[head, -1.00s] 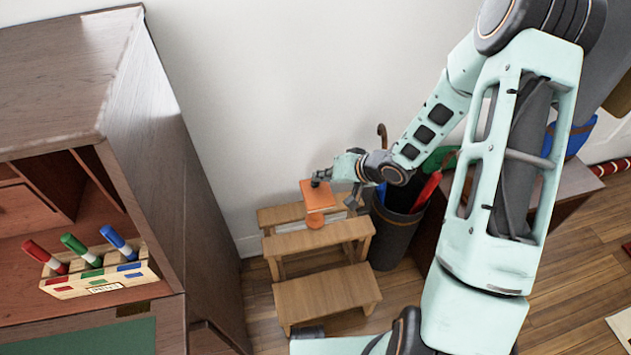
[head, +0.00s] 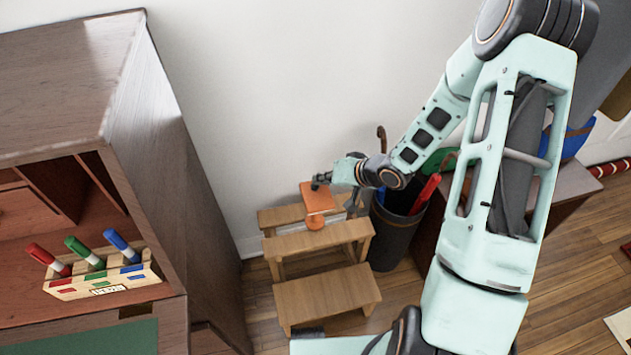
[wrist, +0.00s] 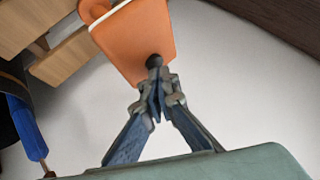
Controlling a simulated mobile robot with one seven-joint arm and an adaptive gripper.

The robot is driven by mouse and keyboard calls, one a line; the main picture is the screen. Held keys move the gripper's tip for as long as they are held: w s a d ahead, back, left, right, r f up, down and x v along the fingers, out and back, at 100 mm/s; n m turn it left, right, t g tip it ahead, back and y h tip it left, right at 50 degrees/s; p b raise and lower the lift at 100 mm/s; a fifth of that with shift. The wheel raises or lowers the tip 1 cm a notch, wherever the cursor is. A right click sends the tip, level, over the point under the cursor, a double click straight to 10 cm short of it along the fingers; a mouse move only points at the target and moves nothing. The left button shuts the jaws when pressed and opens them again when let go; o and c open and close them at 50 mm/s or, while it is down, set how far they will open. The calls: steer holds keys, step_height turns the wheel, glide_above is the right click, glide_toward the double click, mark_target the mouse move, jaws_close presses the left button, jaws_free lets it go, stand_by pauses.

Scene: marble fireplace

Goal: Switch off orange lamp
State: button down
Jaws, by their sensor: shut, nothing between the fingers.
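The orange lamp (head: 319,200) stands on the wooden step stool's upper part, against the white wall. In the wrist view its orange shade (wrist: 137,42) fills the top middle, with part of its orange base at the upper left. My gripper (head: 320,181) is at the top of the lamp in the head view.
The wooden step stool (head: 325,295) stands below the lamp. A dark bin (head: 392,235) with umbrellas is just right of it. A tall wooden cabinet (head: 165,150) with a marker holder (head: 105,280) stands at the left. Bare wall is behind the lamp.

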mark_target(321, 188)
steer(key=shift+r, duration=0.15)
step_height(321, 188, up, 6)
steer(key=p, duration=0.6)
steer(key=shift+p, duration=0.4)
